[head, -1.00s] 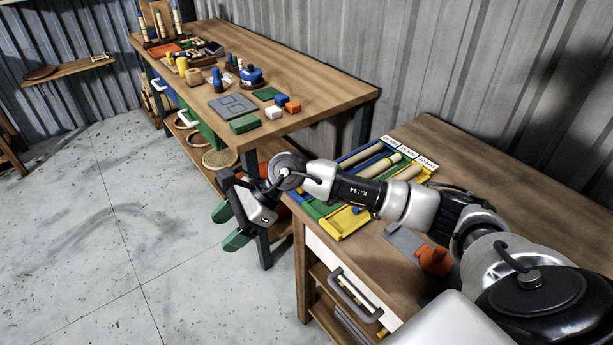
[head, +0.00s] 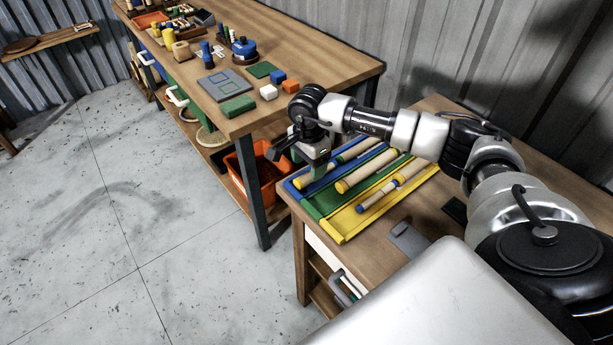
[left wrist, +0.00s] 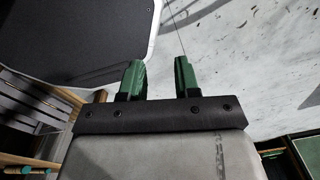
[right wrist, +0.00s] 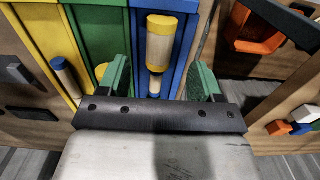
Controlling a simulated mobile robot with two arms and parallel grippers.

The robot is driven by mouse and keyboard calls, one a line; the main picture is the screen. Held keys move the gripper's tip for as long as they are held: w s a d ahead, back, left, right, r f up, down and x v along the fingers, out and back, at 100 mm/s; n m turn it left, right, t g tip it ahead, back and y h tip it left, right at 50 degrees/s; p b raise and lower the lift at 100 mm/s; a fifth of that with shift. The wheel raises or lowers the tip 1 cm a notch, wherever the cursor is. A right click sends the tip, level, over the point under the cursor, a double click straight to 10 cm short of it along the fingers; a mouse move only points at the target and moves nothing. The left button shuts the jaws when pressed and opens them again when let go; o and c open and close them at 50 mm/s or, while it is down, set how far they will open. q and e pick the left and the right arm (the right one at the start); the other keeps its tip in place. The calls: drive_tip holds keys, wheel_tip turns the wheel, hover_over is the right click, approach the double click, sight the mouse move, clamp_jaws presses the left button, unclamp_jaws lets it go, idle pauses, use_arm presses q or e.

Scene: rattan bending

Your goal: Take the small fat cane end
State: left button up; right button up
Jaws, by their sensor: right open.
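A short fat cane piece with yellow ends lies in the blue lane of the tray; it shows in the right wrist view (right wrist: 161,42), and its near yellow end shows in the head view (head: 301,182). A thinner cane with a blue end (head: 352,152) lies behind it in the same lane. My right gripper (head: 313,168) is over the near part of the blue lane and hides part of the piece. Its green fingers are open in the right wrist view (right wrist: 158,78), on either side of the lane. My left gripper (left wrist: 159,80) is open and empty.
The green lane (head: 322,202) holds a yellow-ended cane (head: 365,172). The yellow lane (head: 350,221) holds a blue-ended cane (head: 374,201) and another. An orange bin (head: 262,178) stands under the neighbouring bench (head: 330,75). A grey plate (head: 409,240) lies right of the tray.

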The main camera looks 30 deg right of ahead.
sight(308, 174)
drive_tip(key=f, duration=0.1)
drive_tip(key=f+p, duration=0.1)
drive_tip(key=f, duration=0.1)
drive_tip(key=shift+s+a+f, duration=0.1)
drive_tip(key=shift+a+f, duration=0.1)
drive_tip(key=shift+f, duration=0.3)
drive_tip(key=shift+c, duration=0.5)
use_arm(q)
drive_tip(key=shift+w+d+r, duration=0.4)
drive_tip(key=shift+w+r, duration=0.35)
drive_tip(key=shift+r, duration=0.05)
use_arm(e)
drive_tip(key=c, duration=0.9)
